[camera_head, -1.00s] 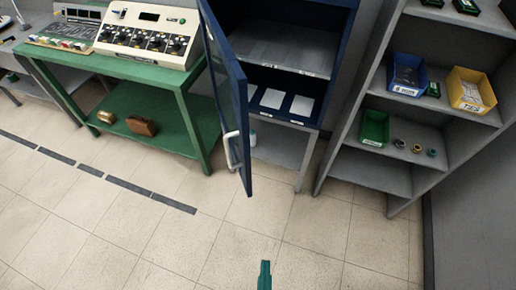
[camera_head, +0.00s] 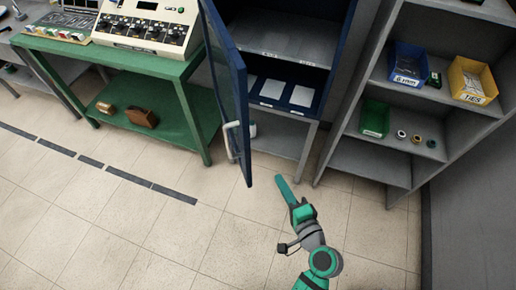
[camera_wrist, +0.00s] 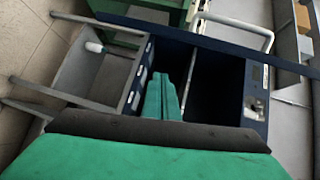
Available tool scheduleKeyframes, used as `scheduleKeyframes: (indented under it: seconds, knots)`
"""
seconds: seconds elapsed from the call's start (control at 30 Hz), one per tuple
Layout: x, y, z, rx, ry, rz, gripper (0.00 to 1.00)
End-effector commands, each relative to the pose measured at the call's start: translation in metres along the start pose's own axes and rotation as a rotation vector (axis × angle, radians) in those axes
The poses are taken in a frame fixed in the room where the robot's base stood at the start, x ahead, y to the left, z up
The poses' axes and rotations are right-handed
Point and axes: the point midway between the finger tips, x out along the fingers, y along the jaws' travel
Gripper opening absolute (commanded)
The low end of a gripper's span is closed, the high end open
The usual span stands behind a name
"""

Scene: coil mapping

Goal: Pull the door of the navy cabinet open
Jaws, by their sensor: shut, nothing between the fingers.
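The navy cabinet (camera_head: 338,60) stands at top centre in the head view, with shelves and white cards inside. Its door (camera_head: 243,125) is swung well open, hinged on the left and seen nearly edge-on. A white bar handle (camera_head: 231,139) is on the door's outer, left face. My gripper (camera_head: 281,181) is shut and empty, right of the door's free edge and in front of the cabinet's lower part, apart from the handle. In the wrist view, the shut green fingers (camera_wrist: 170,92) point toward the cabinet. The door (camera_wrist: 205,43) crosses above them, with the handle (camera_wrist: 238,27) beyond it.
A green bench (camera_head: 195,110) with a control panel stands left of the door. A grey shelf unit (camera_head: 370,160) with coloured bins is on the right. The tiled floor (camera_head: 150,235) in front is clear apart from a dark dashed line.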

Motion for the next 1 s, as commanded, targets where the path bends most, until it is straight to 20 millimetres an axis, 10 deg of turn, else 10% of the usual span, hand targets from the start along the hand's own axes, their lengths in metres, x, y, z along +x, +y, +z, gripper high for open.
scheduleKeyframes:
  seconds: [0.2,0.47,1.0]
  knots:
    - [-0.006,-0.056,-0.022,0.046,-0.130,-0.134,0.00]
    - [-0.011,-0.077,-0.025,0.052,-0.189,-0.179,0.00]
    - [0.074,-0.092,-0.009,0.052,-0.190,-0.179,0.00]
